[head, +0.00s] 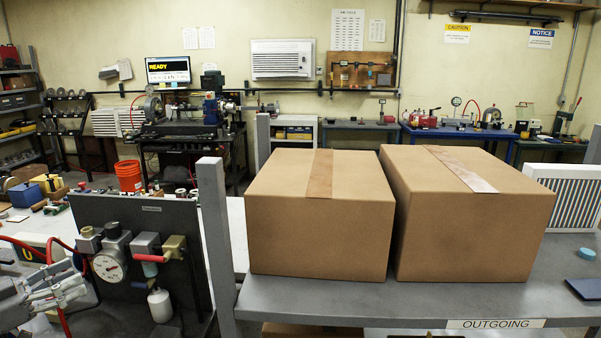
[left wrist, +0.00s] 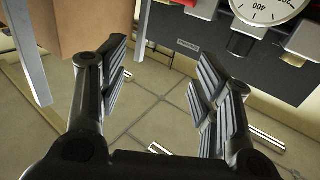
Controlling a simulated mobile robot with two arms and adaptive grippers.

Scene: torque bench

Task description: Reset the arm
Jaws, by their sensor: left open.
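My left gripper (head: 58,290) is at the lower left of the head view, in front of the dark gauge panel (head: 178,230) and left of its lower part. In the left wrist view the gripper (left wrist: 160,85) is open, with its two ridged fingers wide apart. Nothing is between them but the tiled floor beyond. The panel with its round gauge (left wrist: 265,8) shows upside down at the top right there. My right gripper does not show in either view.
Two closed cardboard boxes (head: 318,235) (head: 470,235) stand side by side on the grey shelf (head: 340,297) labelled OUTGOING. A grey post (head: 213,225) rises between panel and boxes. Red hoses (head: 30,247) curve near my left gripper. A small blue disc (head: 586,254) lies at the shelf's right.

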